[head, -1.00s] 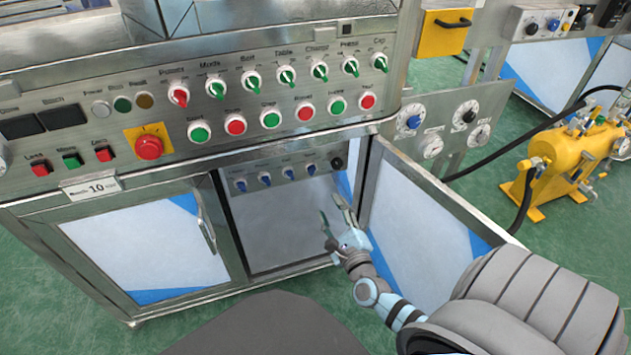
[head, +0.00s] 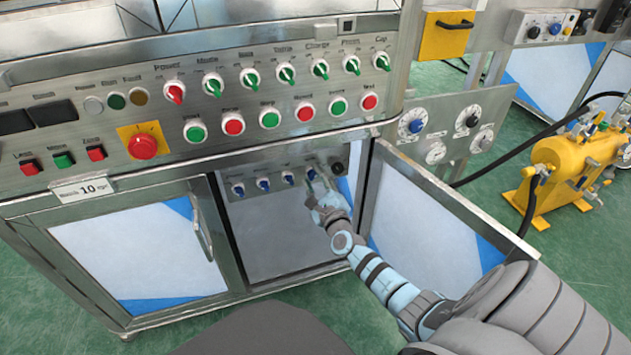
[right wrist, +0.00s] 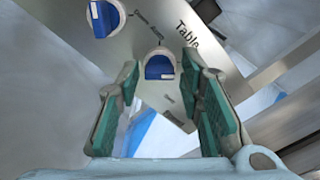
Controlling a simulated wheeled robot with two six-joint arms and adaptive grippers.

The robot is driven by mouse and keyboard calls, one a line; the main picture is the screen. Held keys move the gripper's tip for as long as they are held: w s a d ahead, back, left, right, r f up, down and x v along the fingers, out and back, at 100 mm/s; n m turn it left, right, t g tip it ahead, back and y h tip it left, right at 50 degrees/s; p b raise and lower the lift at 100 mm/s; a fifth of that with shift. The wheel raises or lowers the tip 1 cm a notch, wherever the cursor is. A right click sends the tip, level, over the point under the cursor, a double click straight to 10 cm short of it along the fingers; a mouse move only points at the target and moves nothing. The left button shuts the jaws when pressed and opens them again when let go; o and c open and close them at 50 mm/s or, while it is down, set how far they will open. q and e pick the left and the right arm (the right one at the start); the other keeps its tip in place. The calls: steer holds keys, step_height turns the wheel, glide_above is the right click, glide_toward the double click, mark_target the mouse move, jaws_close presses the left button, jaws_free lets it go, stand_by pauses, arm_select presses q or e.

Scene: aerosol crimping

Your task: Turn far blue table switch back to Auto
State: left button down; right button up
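The far blue Table switch (head: 311,174) is the rightmost blue knob on the small panel inside the open cabinet bay. In the right wrist view the switch (right wrist: 159,67), with the printed word "Table" beside it, shows between my fingertips. My right gripper (head: 318,180) is at the panel in front of this switch. In the wrist view the right gripper (right wrist: 161,64) is open, its green-padded fingers on either side of the knob with visible gaps. Contact is not visible. The Auto mark and the switch's exact setting are too unclear to read. My left gripper is not in view.
Other blue switches (head: 263,184) sit in a row to the left, one close by in the wrist view (right wrist: 103,18). A black knob (head: 337,167) is just right. The open cabinet door (head: 425,215) stands right of my arm. The main button panel (head: 215,105) overhangs above.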

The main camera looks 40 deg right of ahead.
jaws_close()
steer(key=shift+n, duration=0.3)
steer(key=shift+n+p, duration=0.35)
steer(key=shift+n, duration=0.55)
steer(key=n+p, duration=0.1)
steer(key=n, duration=0.5)
steer(key=shift+p, duration=0.4)
steer(key=n+p, duration=0.1)
steer(key=n, duration=0.3)
steer(key=shift+n, duration=0.4)
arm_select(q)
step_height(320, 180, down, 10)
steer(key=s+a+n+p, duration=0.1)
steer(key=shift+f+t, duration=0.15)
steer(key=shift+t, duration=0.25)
arm_select(e)
steer(key=n, duration=0.4)
steer(key=shift+f+n, duration=0.15)
steer(key=shift+n, duration=0.15)
arm_select(q)
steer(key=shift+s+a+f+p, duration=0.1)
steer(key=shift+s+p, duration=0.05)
steer(key=shift+p, duration=0.15)
